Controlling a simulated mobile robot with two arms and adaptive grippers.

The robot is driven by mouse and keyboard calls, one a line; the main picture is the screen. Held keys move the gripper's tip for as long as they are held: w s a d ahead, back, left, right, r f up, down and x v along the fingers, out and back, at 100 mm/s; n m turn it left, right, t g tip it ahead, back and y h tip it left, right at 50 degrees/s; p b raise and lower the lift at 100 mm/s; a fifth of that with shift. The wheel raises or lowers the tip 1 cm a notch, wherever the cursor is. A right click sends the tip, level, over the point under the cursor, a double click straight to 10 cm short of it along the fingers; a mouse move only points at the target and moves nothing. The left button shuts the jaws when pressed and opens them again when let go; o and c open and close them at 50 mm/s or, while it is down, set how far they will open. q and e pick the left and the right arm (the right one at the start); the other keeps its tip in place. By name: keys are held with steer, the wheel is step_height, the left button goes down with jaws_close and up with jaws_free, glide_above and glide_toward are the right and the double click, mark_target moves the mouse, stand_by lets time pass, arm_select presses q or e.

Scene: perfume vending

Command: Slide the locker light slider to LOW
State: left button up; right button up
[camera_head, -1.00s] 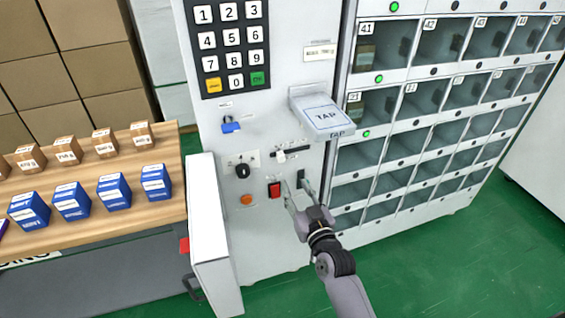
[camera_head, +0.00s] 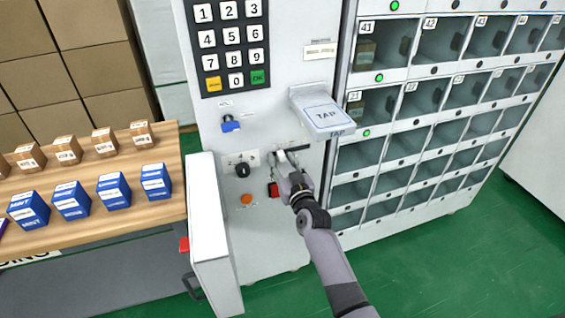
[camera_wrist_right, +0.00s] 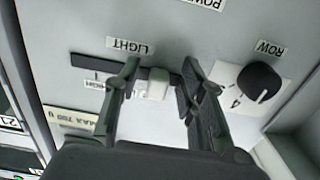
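The light slider is a dark horizontal track (camera_wrist_right: 95,65) with a white knob (camera_wrist_right: 157,83) on the machine's front panel. The wrist view shows the panel upside down, with the LIGHT label (camera_wrist_right: 130,46) by the track and a partly covered HIGH label (camera_wrist_right: 92,85) at its left end. No LOW label is readable. My right gripper (camera_wrist_right: 161,70) is open, with one finger on each side of the knob; I cannot tell whether either finger touches it. In the head view, my right gripper (camera_head: 284,170) is at the knob (camera_head: 281,156). My left gripper is not in view.
A black ROW knob (camera_wrist_right: 259,81) sits beside the slider. A red switch (camera_head: 273,190) and orange button (camera_head: 246,199) are below. The TAP reader (camera_head: 322,113) juts out above right. Lockers (camera_head: 440,110) stand right; a wooden counter with boxes (camera_head: 90,220) stands left.

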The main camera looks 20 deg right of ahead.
jaws_close()
stand_by(0.7)
